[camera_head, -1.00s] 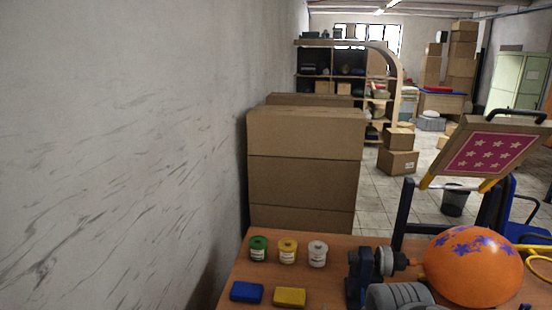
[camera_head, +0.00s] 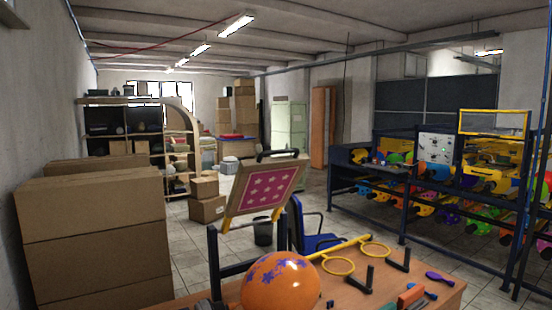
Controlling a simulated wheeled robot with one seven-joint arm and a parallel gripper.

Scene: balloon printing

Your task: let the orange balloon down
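The orange balloon (camera_head: 281,283) is full and round, with purple star prints on its upper left side. It sits at the near edge of the wooden work table, at the bottom of the head view, and its lower part is cut off by the frame. Only a sliver of the dark device at its left shows, so I cannot see how the balloon's neck is held. My gripper is not in view.
A framed pink star screen (camera_head: 265,190) stands tilted behind the balloon. Yellow rings (camera_head: 337,266) and small tools lie on the table at right. Cardboard boxes (camera_head: 90,235) stand at left, a rack of colored balloons (camera_head: 455,180) at right. Tiled floor lies between.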

